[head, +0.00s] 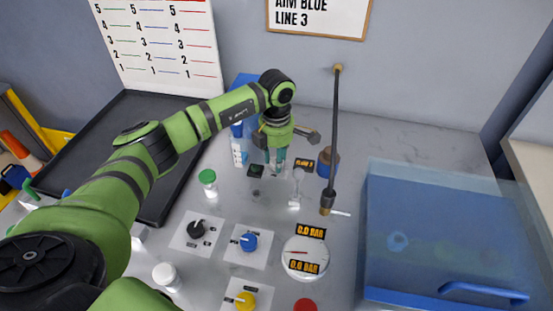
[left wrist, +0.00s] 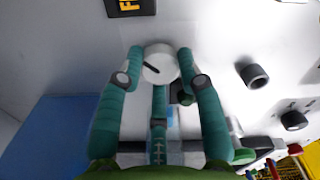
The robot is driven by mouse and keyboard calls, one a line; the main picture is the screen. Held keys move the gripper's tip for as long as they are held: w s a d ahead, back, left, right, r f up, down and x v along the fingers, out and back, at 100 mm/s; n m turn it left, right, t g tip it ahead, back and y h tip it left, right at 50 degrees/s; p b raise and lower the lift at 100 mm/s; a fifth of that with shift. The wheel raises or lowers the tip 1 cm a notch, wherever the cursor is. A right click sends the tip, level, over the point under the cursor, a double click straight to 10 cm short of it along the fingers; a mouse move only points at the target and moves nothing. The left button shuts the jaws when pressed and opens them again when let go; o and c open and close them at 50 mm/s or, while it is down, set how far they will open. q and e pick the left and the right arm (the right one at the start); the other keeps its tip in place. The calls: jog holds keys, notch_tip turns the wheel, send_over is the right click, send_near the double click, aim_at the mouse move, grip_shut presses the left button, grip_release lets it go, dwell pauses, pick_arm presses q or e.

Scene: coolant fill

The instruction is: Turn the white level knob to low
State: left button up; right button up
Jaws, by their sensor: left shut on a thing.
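The white level knob (left wrist: 160,64) shows in the left wrist view as a round white knob with a dark pointer line on its face. My left gripper (left wrist: 154,77) has its teal fingers on both sides of the knob and is shut on it. In the head view my left gripper (head: 276,160) points down at the back of the grey bench, and the knob cannot be made out there. No low or high marks around the knob are readable. My right gripper is not in view.
A dark upright rod (head: 335,130) stands close to the right of my gripper. A green-capped bottle (head: 208,178) stands to its left. In front are a black knob (head: 196,229), a blue knob (head: 248,242) and a gauge (head: 305,258). A translucent blue bin (head: 430,225) is at right.

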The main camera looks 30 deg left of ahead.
pick_arm(q)
jog(key=shift+n, duration=0.9)
jog(key=o, duration=1.2)
jog(key=shift+c, duration=0.2)
notch_tip(320, 180, up, 12)
